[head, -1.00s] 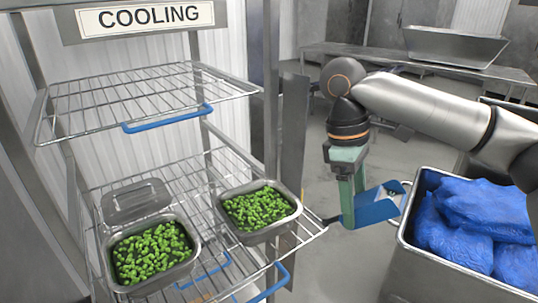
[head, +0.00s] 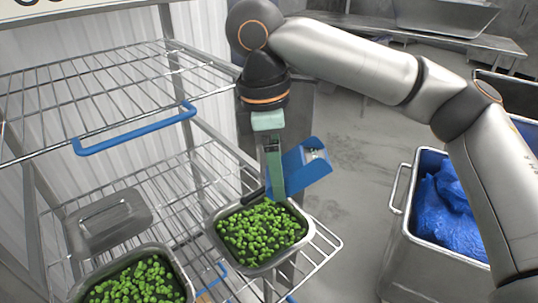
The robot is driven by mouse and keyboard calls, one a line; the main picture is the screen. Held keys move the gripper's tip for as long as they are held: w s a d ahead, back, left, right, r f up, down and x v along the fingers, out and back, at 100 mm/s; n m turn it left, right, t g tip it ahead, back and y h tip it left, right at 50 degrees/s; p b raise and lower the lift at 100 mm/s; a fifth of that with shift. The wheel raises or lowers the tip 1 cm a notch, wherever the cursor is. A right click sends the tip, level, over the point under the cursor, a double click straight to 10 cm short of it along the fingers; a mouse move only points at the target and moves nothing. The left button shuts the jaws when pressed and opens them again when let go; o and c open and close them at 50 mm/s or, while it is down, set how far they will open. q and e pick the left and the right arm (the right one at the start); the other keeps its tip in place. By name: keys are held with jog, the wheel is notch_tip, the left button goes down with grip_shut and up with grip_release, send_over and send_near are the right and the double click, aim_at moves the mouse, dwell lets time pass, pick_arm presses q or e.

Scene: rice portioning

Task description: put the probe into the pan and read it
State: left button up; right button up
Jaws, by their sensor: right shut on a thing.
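My right gripper (head: 273,190) is shut on the probe (head: 304,168), a blue device with a small pale panel on its upper face. A short dark part of it shows left of the fingers, near the pan's back rim. The gripper is at the back edge of the right-hand steel pan (head: 240,268), which is full of green vegetables. I cannot tell whether the probe's tip is in the food, or read the panel. A second pan (head: 183,268) of green vegetables stands at front left. My left gripper is out of view.
Both pans stand on a wire rack shelf (head: 322,240). A steel lid (head: 107,220) lies behind the left pan. An upper wire shelf with a blue-edged handle (head: 135,130) is at left. A steel bin (head: 395,255) with blue bags (head: 440,215) stands at right.

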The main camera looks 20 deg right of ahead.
jog(key=shift+s+f, duration=0.25)
jog(key=shift+f, duration=0.05)
notch_tip(320, 180, down, 8)
jog(key=shift+f+b, duration=0.1)
jog(key=shift+b, duration=1.15)
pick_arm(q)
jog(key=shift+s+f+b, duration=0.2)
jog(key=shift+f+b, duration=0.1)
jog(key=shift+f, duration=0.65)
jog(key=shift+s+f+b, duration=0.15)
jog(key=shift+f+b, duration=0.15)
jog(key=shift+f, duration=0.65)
pick_arm(e)
jog(key=shift+f, duration=0.35)
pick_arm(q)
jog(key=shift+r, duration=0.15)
pick_arm(e)
jog(key=shift+r, duration=0.1)
dwell(1.8)
pick_arm(q)
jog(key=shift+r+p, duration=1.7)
jog(key=shift+p, duration=0.15)
pick_arm(e)
jog(key=shift+r, duration=4.85)
